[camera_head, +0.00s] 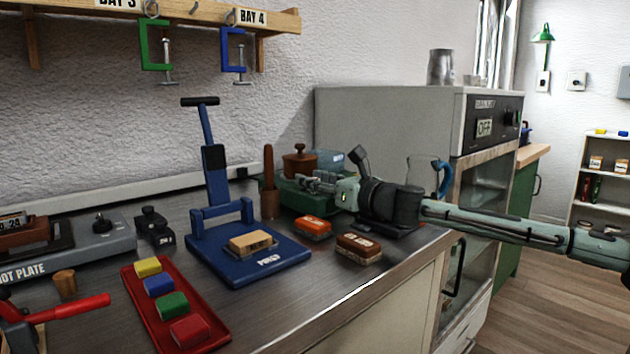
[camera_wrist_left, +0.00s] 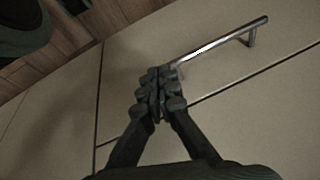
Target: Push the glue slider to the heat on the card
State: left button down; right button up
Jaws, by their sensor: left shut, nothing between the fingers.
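A green unit (camera_head: 290,200) on the back of the bench carries a brown lidded pot (camera_head: 299,164). It may be the glue heater; my right arm hides much of its front, and I cannot make out a slider on it. My left gripper (camera_wrist_left: 158,88) is shut and empty before a pale cabinet front.
A blue press (camera_head: 270,270) holds a wooden block (camera_head: 252,243). A red tray (camera_head: 140,292) holds coloured blocks. Two brushes, orange (camera_head: 313,227) and brown (camera_head: 359,248), lie near my right arm. A grey oven (camera_head: 390,115) stands behind. A metal handle (camera_wrist_left: 225,40) is near my left gripper.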

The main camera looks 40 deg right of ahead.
jog(key=shift+r, duration=5.05)
jog(key=shift+f, duration=0.1)
